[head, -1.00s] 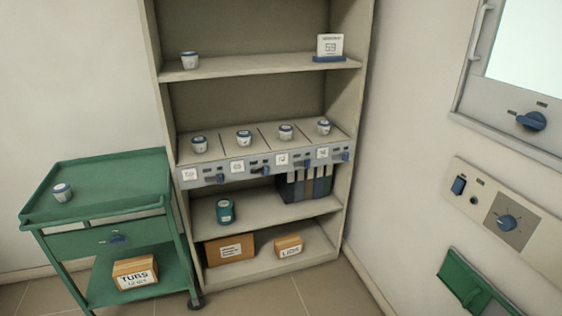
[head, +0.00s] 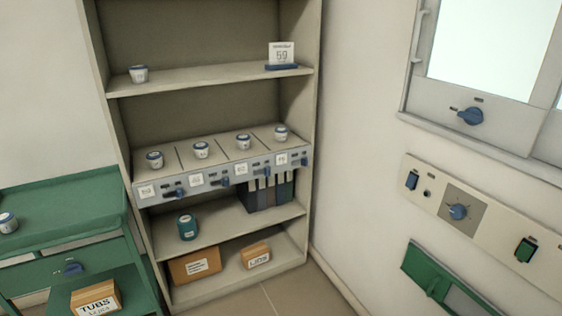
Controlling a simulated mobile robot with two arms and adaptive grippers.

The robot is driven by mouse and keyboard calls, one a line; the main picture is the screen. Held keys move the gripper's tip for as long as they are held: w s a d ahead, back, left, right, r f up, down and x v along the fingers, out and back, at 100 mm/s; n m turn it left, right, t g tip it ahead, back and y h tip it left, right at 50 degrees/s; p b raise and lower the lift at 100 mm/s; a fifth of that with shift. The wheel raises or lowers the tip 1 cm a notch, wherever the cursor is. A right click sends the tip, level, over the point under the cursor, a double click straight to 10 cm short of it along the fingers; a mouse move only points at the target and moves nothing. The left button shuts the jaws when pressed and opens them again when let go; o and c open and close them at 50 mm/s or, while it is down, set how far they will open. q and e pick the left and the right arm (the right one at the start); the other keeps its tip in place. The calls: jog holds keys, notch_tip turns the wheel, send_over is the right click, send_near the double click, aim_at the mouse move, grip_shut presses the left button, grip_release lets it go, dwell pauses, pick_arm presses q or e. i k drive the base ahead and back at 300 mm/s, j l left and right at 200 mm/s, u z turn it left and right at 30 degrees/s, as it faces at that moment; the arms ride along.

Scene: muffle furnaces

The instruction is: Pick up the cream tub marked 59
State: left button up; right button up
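Several small cream tubs with blue rims are in view, and their marks are too small to read. One tub (head: 139,74) stands on the upper shelf at the left. A row stands on the grey panelled unit: a first tub (head: 155,160), a second (head: 201,150), a third (head: 243,141) and a fourth (head: 281,133). Another tub (head: 8,222) is on the green trolley at the left edge. A card reading 59 (head: 282,53) stands in a blue base on the upper shelf. Neither of my grippers is in view.
The shelf unit (head: 211,74) stands against the wall. Its lower shelves hold a teal jar (head: 187,227), dark binders (head: 267,194) and boxes (head: 195,264). The green trolley (head: 62,205) is at left, with a TUBS box (head: 96,297) below. Wall controls (head: 459,211) are at right.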

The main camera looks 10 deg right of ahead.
aim_at(155, 159)
jog(key=u, duration=0.25)
jog(key=i+l+u, duration=0.25)
jog(key=u, duration=0.25)
jog(key=i+l+u, duration=0.5)
jog(key=k+j, duration=0.1)
